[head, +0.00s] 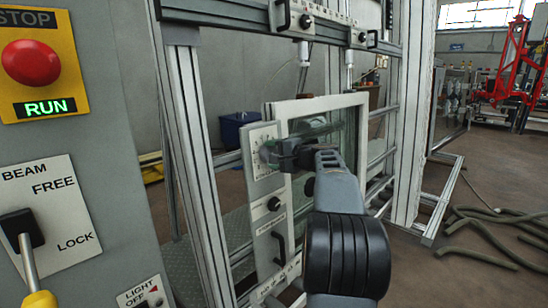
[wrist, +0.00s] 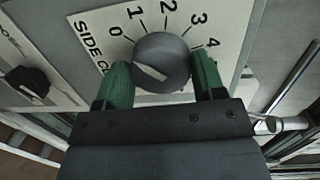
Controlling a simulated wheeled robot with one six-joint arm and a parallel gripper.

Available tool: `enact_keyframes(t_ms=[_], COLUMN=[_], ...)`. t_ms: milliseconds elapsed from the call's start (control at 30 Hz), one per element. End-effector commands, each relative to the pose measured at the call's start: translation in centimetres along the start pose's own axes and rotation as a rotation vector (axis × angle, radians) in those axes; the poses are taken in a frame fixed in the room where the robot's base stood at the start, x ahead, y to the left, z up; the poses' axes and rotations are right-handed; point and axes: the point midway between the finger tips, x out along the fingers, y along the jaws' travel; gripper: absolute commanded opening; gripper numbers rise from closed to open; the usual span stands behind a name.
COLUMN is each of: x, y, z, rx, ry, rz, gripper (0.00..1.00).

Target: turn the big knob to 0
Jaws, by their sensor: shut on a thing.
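The big knob (wrist: 164,52) is dark grey and round, on a white plate (wrist: 90,22) with the numbers 0 to 4 and partly covered "SIDE" lettering. A white line on the knob's face slants up and left, roughly to the 0 side; the exact setting is hard to tell from this angle. My gripper (wrist: 163,74) is shut on the knob, one green finger on each side. In the head view my gripper (head: 272,153) is at the upper part of the white panel (head: 264,187) and mostly hides the knob.
A smaller black knob (wrist: 27,80) sits at left in the wrist view. Below the big knob in the head view are a small black knob (head: 274,204) and a black handle (head: 279,248). A metal post (head: 195,170) and a grey cabinet (head: 110,120) stand at left.

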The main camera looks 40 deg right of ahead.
Motion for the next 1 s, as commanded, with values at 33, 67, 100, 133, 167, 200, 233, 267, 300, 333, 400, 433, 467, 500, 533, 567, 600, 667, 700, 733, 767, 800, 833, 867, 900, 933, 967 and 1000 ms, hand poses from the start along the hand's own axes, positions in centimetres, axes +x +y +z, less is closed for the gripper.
enact_keyframes(t_ms=[33,67,100,133,167,200,233,267,300,333,400,433,467,500,533,567,600,667,700,733,767,800,833,867,900,933,967,1000], x=[0.02,0.02,0.02,0.02,0.02,0.02,0.02,0.02,0.02,0.02,0.02,0.02,0.02,0.02,0.02,0.01,0.01,0.01,0.01,0.01,0.0,0.0,0.0,-0.01,-0.07,-0.18,-0.34,-0.67], y=[0.09,0.08,0.07,0.07,0.07,0.07,0.07,0.06,0.07,0.07,0.07,0.07,0.07,0.06,0.06,0.05,0.05,0.04,0.04,0.03,0.03,0.03,0.02,0.02,0.0,-0.01,-0.03,-0.08], z=[0.0,0.0,0.0,0.0,0.0,0.0,0.0,0.0,0.0,0.0,0.0,0.0,0.0,0.0,0.0,0.0,0.0,0.0,0.0,0.0,0.0,0.0,-0.01,-0.01,-0.01,-0.02,-0.02,-0.04], rx=[-0.004,-0.006,-0.006,-0.007,-0.007,-0.007,-0.007,-0.007,-0.007,-0.007,-0.007,-0.007,-0.006,-0.006,-0.006,-0.006,-0.005,-0.005,-0.005,-0.005,-0.005,-0.005,-0.005,-0.005,-0.005,-0.005,-0.005,-0.005], ry=[0.0,0.0,0.0,0.0,0.0,0.0,0.0,0.0,0.0,0.0,0.0,0.0,0.0,0.0,0.0,0.0,0.0,0.0,0.0,0.0,0.0,0.0,0.0,0.0,0.0,0.001,0.001,0.002], rz=[0.002,0.003,0.003,0.003,0.003,0.003,0.003,0.003,0.003,0.003,0.003,0.003,0.002,0.002,0.002,0.002,0.002,0.002,0.001,0.001,0.001,0.001,0.001,0.001,0.001,0.001,0.001,0.001], gripper=[0.39,0.39,0.39,0.39,0.39,0.39,0.39,0.39,0.39,0.39,0.64,0.67,0.7,0.73,0.76,0.79,0.83,0.88,0.88,0.88,0.88,0.88,0.88,0.88,0.88,0.88,0.88,0.88])
